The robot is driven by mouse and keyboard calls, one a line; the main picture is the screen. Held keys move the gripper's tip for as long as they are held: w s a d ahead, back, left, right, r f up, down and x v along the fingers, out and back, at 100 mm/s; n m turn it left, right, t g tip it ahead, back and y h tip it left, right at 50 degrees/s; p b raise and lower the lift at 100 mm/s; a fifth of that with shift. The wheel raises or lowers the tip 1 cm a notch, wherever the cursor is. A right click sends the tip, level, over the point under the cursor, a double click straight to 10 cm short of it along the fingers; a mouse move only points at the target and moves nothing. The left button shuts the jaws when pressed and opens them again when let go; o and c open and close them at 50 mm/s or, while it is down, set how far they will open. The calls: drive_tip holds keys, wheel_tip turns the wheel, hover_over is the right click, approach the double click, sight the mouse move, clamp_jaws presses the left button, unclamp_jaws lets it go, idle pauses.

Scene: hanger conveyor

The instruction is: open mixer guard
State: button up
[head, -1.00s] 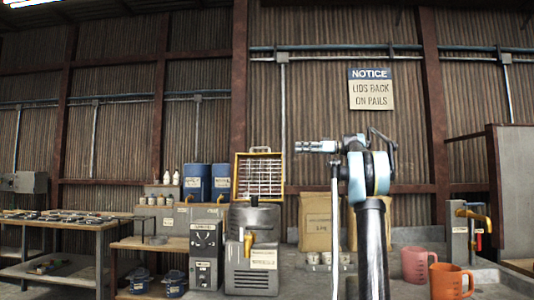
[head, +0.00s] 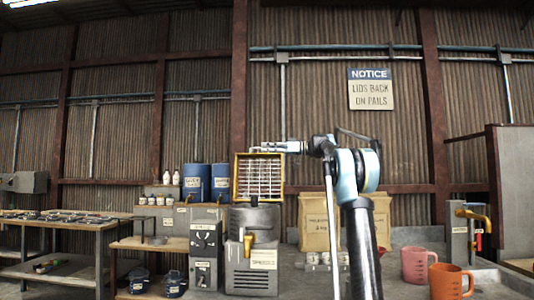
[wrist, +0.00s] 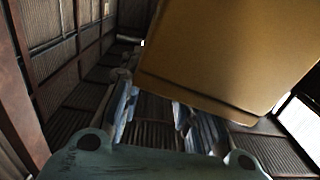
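The mixer guard (head: 259,178) is a yellow frame with a pale wire grid. It stands upright above the grey mixer (head: 240,276) in the head view. My gripper (head: 262,148) is level with the guard's top edge and overlaps its top handle in the picture; contact cannot be told. In the wrist view a large yellow panel (wrist: 230,55), likely part of the guard, fills the upper right. My gripper (wrist: 157,112) has its two fingers spread apart there, and the panel hides part of the right finger. Nothing is seen between the fingers.
Blue drums (head: 196,182) stand left of the guard, with a grey control box (head: 204,240) below. Paper sacks (head: 318,222) and small tins stand to the right. Pink (head: 415,264) and orange (head: 446,282) jugs are on the right bench.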

drive_tip(key=shift+a, duration=0.4)
clamp_jaws()
